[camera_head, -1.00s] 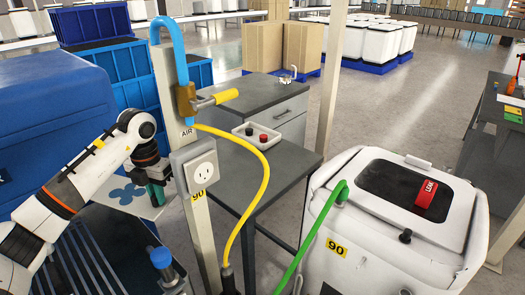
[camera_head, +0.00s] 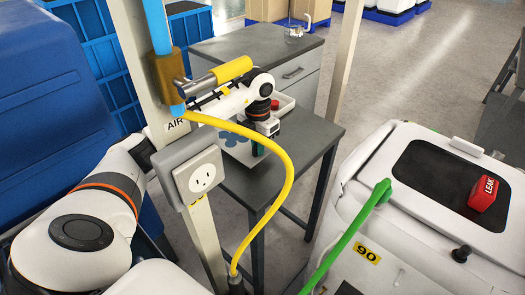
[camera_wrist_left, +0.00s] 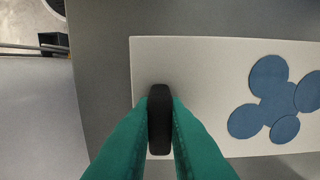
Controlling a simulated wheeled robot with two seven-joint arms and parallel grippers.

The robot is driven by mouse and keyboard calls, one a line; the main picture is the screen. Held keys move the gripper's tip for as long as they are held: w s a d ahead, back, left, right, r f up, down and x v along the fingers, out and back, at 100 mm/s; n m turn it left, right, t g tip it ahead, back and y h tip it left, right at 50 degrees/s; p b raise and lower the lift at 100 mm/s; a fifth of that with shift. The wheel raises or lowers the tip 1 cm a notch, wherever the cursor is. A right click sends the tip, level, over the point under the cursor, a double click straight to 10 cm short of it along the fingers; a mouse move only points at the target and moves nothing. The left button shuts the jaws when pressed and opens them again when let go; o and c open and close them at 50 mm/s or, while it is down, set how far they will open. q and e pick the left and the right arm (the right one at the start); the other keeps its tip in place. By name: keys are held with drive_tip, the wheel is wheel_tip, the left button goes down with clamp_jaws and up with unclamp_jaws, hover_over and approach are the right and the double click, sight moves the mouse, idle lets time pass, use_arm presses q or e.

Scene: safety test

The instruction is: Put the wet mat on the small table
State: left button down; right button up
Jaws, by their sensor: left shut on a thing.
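The wet mat (camera_head: 240,154) is a white sheet with blue rounded patches. It is over the grey small table (camera_head: 310,138), partly hidden by my arm and the post. In the left wrist view the mat (camera_wrist_left: 200,62) fills the right side, above or on the grey tabletop (camera_wrist_left: 100,60); I cannot tell whether it touches. My left gripper (camera_head: 262,148) reaches behind the post to the table. Its green fingers (camera_wrist_left: 159,120) are shut on a black grip at the mat's edge. My right gripper is not in view.
A white machine (camera_head: 410,245) with a red LEAK block (camera_head: 483,194) stands right.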

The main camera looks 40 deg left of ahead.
use_arm(q)
drive_tip(key=shift+w+d+f, duration=0.1)
drive_tip(key=shift+f, duration=0.15)
drive_tip(key=shift+d+f, duration=0.15)
drive_tip(key=shift+f, duration=0.05)
drive_tip(key=shift+s+f, duration=0.2)
drive_tip(key=shift+f, duration=0.4)
drive_tip(key=shift+s+f, duration=0.15)
drive_tip(key=shift+f, duration=0.4)
drive_tip(key=shift+w+f, duration=0.15)
drive_tip(key=shift+f, duration=0.2)
drive_tip(key=shift+f, duration=0.15)
drive_tip(key=c, duration=1.5)
unclamp_jaws()
drive_tip(key=shift+o, duration=0.2)
wheel_tip(320, 180, up, 12)
drive_tip(key=shift+r, duration=0.2)
